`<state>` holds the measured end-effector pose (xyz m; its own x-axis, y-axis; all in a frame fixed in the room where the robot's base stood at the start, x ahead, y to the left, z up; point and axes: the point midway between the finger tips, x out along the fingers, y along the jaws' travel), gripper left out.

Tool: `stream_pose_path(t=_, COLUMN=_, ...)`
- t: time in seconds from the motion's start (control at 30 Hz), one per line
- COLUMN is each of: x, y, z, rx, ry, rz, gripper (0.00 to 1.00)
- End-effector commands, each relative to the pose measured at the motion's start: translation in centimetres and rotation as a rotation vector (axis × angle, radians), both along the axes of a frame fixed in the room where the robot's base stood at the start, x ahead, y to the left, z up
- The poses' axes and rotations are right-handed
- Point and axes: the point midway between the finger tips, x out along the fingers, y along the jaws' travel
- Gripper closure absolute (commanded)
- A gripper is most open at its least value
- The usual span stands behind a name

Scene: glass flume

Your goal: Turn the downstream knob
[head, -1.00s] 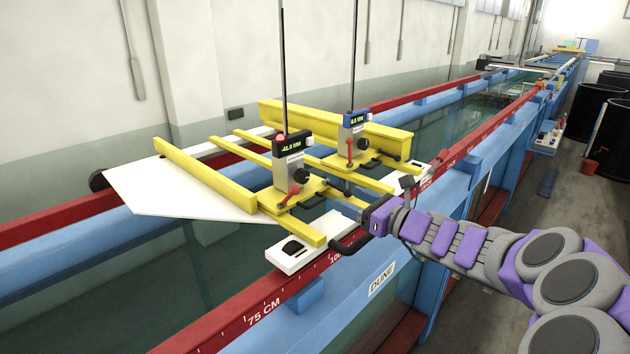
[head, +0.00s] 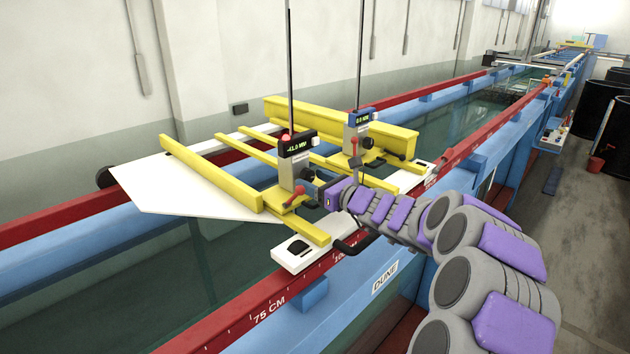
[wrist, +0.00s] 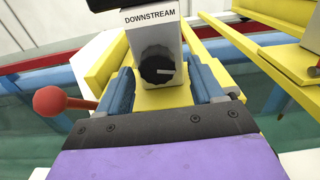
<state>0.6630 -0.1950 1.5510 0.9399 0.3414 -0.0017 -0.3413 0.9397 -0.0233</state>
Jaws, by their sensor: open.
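The downstream knob (wrist: 156,66) is black and round with a pale pointer line toward the right. It sits on a grey gauge body under the label DOWNSTREAM (wrist: 150,19). In the head view this gauge (head: 297,160) is the nearer of two on the yellow carriage, and its knob is mostly hidden by my gripper. My gripper (head: 320,194) is level with the gauge's lower part. In the wrist view my gripper (wrist: 162,84) is open, with one blue finger on each side of the knob. Gaps show between fingers and knob; I cannot tell the remaining depth.
A red-knobbed lever (wrist: 55,100) stands left of the gripper in the wrist view. A second gauge with a blue display (head: 358,130) stands behind on the carriage. The yellow bars (head: 212,175) and red rail (head: 270,305) lie close around the arm.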

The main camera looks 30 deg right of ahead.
Motion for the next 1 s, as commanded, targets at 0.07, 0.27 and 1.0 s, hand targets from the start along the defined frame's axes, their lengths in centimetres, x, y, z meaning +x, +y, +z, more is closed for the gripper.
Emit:
stream_pose_path(t=0.07, x=0.0, y=0.0, z=0.01, rx=0.0, ry=0.0, rz=0.0, gripper=0.33)
stream_pose_path(t=0.27, x=-0.01, y=-0.01, z=0.02, rx=0.0, ry=0.0, rz=0.0, gripper=0.42)
stream_pose_path(t=1.0, x=0.03, y=-0.06, z=-0.02, rx=-0.024, ry=-0.013, rz=-0.001, gripper=0.89)
